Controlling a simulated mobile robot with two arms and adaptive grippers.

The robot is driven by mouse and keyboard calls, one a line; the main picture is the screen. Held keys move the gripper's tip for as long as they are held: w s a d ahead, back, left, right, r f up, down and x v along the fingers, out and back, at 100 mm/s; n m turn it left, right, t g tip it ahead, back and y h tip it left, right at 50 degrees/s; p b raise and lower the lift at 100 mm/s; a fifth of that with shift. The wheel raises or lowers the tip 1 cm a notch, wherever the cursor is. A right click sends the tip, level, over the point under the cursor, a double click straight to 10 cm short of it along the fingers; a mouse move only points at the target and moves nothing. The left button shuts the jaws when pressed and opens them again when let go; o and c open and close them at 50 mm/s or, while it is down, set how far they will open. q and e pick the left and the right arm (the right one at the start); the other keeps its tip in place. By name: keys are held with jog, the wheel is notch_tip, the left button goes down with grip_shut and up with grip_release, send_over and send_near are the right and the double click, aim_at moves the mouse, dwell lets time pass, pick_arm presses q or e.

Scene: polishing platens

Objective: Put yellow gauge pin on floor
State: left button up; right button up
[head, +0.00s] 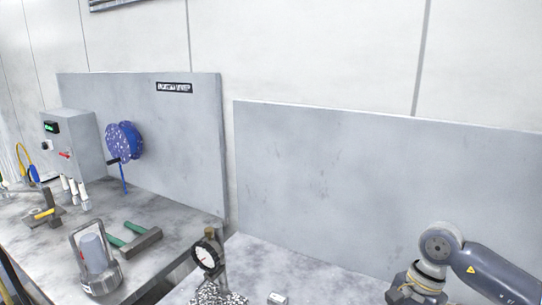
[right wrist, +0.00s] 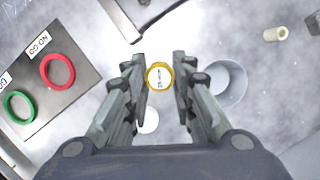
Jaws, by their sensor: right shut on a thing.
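The yellow gauge pin (right wrist: 160,76) shows in the right wrist view, seen end-on as a yellow ring around a pale, marked face. It sits between the fingertips of my right gripper (right wrist: 160,74), which is shut on it. The pin's length and its height above the surface below cannot be told. In the head view my right arm is at the lower right; its fingers and the pin are not visible there. My left gripper is in neither view. No floor can be made out clearly.
Below the right gripper, a plate (right wrist: 75,75) carries a red ring (right wrist: 57,87) and a green ring (right wrist: 6,104). A round pale container (right wrist: 240,84) and a small cream cylinder (right wrist: 276,34) lie right.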

jog(key=s+a+r+n+g+h, duration=0.1)
jog(key=s+a+n+h, duration=0.2)
jog(key=s+n, duration=0.5)
jog(key=a+n, duration=0.1)
jog(key=n, duration=0.3)
jog(key=shift+a+g, duration=0.25)
jog(key=shift+g, duration=0.15)
jog(key=shift+s+r, duration=0.1)
